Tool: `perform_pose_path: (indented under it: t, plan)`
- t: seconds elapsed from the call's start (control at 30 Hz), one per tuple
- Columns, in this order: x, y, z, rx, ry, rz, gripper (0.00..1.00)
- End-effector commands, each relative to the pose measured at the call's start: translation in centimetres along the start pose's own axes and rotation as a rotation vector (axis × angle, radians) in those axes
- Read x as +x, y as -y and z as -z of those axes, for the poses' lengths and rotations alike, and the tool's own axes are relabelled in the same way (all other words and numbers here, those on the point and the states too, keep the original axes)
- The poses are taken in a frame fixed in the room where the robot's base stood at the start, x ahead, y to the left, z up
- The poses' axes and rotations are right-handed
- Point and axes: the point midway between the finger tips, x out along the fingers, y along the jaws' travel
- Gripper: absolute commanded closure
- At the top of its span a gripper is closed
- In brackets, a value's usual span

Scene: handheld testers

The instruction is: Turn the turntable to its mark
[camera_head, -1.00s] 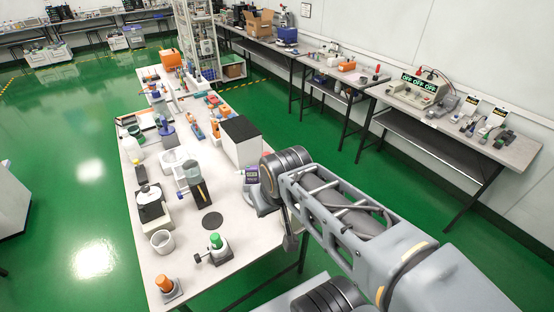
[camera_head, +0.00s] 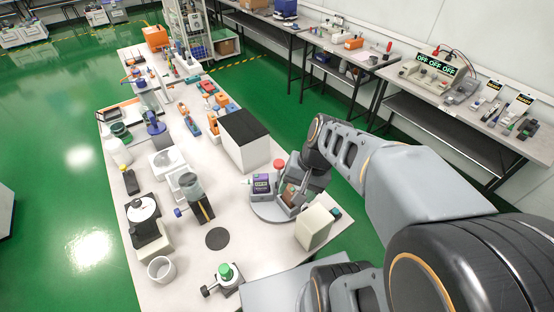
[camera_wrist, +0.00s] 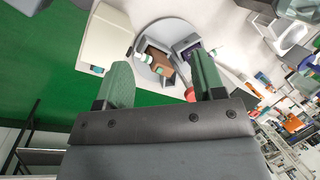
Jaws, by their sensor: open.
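The turntable (camera_head: 266,213) is a round grey disc near the table's right edge, with upright dividers. It carries a purple labelled item (camera_head: 261,184), a brown block (camera_wrist: 158,62) and a post with a red knob (camera_head: 279,164). In the wrist view the turntable (camera_wrist: 146,77) lies ahead of my gripper (camera_wrist: 162,62). The green fingers are apart with nothing gripped. The red knob (camera_wrist: 190,94) shows beside the inner side of the right finger; I cannot tell if they touch. My arm partly hides the disc in the head view. I cannot make out a mark.
A cream box (camera_head: 315,227) stands close to the turntable's front right. A dark round pad (camera_head: 217,238) lies to its left on the table. A white box with a black top (camera_head: 245,140) stands behind. Green floor lies beyond the table edge.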

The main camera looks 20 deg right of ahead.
Motion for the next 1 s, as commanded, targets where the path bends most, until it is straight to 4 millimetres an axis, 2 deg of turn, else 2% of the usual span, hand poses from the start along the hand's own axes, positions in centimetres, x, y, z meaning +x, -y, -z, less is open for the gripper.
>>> perform_pose_path:
  t: [0.03, 0.13, 0.27, 0.4, 0.6, 0.73, 0.87, 1.0]
  plan:
    - [1.6, -0.7, 0.7, 0.153, 0.103, 0.068, 0.37]
    - [3.2, -0.9, 2.3, 0.447, 0.296, 0.243, 0.37]
    - [4.2, -1.7, 5.5, 0.778, 0.508, 0.496, 0.37]
    - [4.6, -3.7, 9.2, 1.044, 0.675, 0.763, 0.37]
    - [4.8, -6.9, 12.9, 1.247, 0.8, 1.034, 0.37]
    - [4.8, -7.8, 13.9, 1.3, 0.833, 1.119, 0.37]
    - [5.1, -7.1, 14.4, 1.315, 0.846, 1.145, 0.37]
    - [5.7, -4.7, 14.7, 1.313, 0.846, 1.144, 0.37]
